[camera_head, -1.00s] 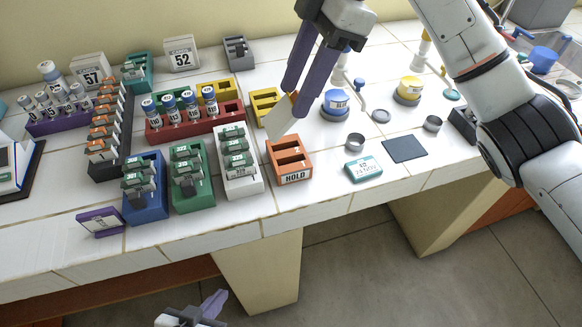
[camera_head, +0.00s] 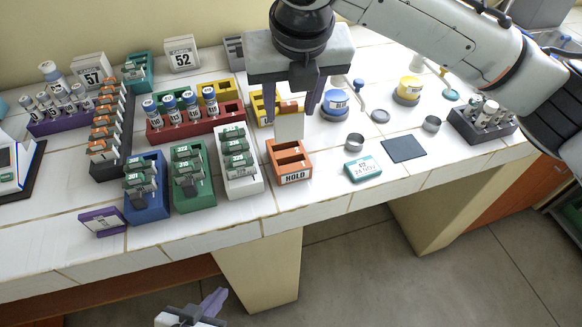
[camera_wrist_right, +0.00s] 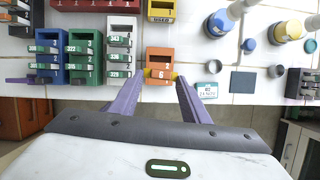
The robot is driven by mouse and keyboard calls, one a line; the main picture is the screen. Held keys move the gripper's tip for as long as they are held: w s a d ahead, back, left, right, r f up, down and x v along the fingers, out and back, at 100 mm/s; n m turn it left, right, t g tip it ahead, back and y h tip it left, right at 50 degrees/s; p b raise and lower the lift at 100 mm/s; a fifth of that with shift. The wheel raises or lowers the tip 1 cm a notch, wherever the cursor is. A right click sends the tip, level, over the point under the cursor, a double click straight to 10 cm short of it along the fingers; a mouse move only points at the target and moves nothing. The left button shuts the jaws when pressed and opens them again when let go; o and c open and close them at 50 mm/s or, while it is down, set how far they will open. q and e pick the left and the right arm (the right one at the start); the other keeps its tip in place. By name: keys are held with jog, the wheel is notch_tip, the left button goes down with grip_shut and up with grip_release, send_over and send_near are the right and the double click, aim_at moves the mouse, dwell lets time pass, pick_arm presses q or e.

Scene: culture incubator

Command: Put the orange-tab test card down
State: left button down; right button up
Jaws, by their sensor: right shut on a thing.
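The test card (camera_head: 290,126) is a white plate with an orange tab (camera_head: 289,106) at its top. It hangs upright between the fingers of my right gripper (camera_head: 289,104). Its lower end is over the back part of the orange rack marked HOLD (camera_head: 294,178); I cannot tell whether it has entered a slot. In the right wrist view the orange tab (camera_wrist_right: 160,74) shows between my right fingertips (camera_wrist_right: 161,76), in front of the orange rack (camera_wrist_right: 158,54). My left gripper (camera_head: 208,306) is low at the bottom edge, away from the bench; its jaw opening is unclear.
The white rack (camera_head: 256,186) with green-tab cards stands just left of the orange rack. A yellow rack (camera_head: 258,108) is behind it. A teal-edged box (camera_head: 362,168), a metal cup (camera_head: 355,141) and a dark mat (camera_head: 404,149) lie to the right.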

jog(key=shift+w+d+n, duration=0.1)
jog(key=shift+d+n, duration=0.2)
jog(key=shift+n, duration=0.1)
jog(key=shift+f+y, duration=0.3)
jog(key=shift+f, duration=0.1)
notch_tip(320, 180, down, 9)
jog(key=shift+f, duration=0.1)
jog(key=o, duration=1.1)
jog(key=shift+f, duration=0.1)
jog(key=v, duration=1.2)
jog(key=shift+s, duration=0.25)
